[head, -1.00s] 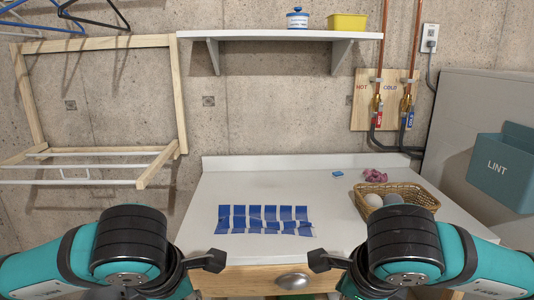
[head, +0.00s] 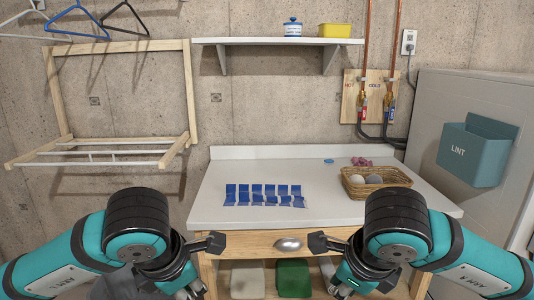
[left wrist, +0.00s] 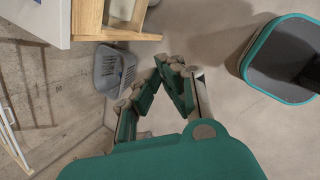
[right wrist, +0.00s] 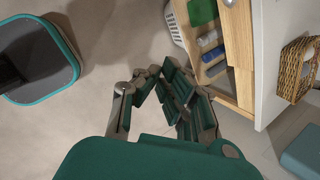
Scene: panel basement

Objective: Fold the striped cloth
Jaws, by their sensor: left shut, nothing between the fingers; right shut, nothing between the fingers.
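The striped cloth (head: 257,195), with blue and white bands, lies on the white countertop (head: 225,175), left of the wicker basket. Its pale bands are hard to tell from the counter. Both my grippers are low in front of the counter, apart from the cloth. My left gripper shows in the left wrist view (left wrist: 170,64), shut and empty above the floor. My right gripper shows in the right wrist view (right wrist: 160,70), also shut and empty. The cloth is not in either wrist view.
A wicker basket (head: 377,185) with balls stands at the counter's right, near a pink cloth (head: 361,162) and a blue item (head: 328,161). A wooden drawer (head: 250,244) is under the counter's front edge. A drying rack (head: 100,150) hangs at left; a lint bin (head: 475,150) is at right.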

